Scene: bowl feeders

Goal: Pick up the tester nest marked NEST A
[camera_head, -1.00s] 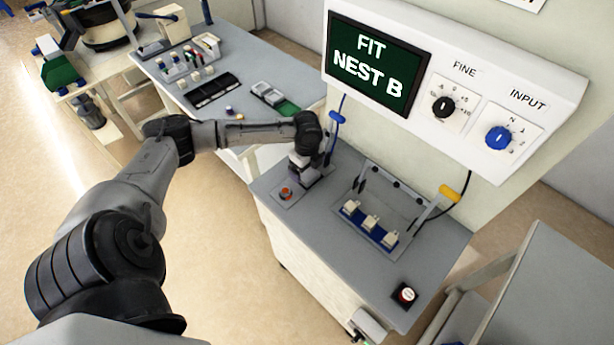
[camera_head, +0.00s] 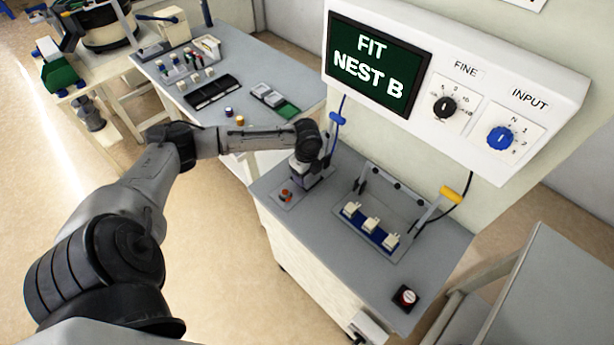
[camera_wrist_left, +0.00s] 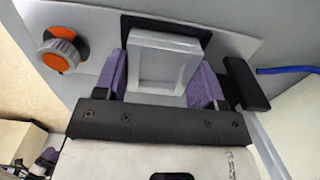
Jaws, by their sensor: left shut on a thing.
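In the left wrist view, a pale grey block with a square recess (camera_wrist_left: 162,66) sits between the two purple fingers of my left gripper (camera_wrist_left: 160,80). The fingers are shut on its sides. The block is in front of a black seat (camera_wrist_left: 190,27) on a grey plate; I cannot tell whether it touches the seat. No NEST A marking can be read on it. In the head view my left gripper (camera_head: 300,185) is low at the back left of the tester bench (camera_head: 330,255), and the block is hidden there. My right gripper is not in view.
An orange-topped knob (camera_wrist_left: 61,50) is close to the left of the gripper. The display (camera_head: 375,65) reads FIT NEST B. A blue cable (camera_wrist_left: 285,70) runs to the right.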

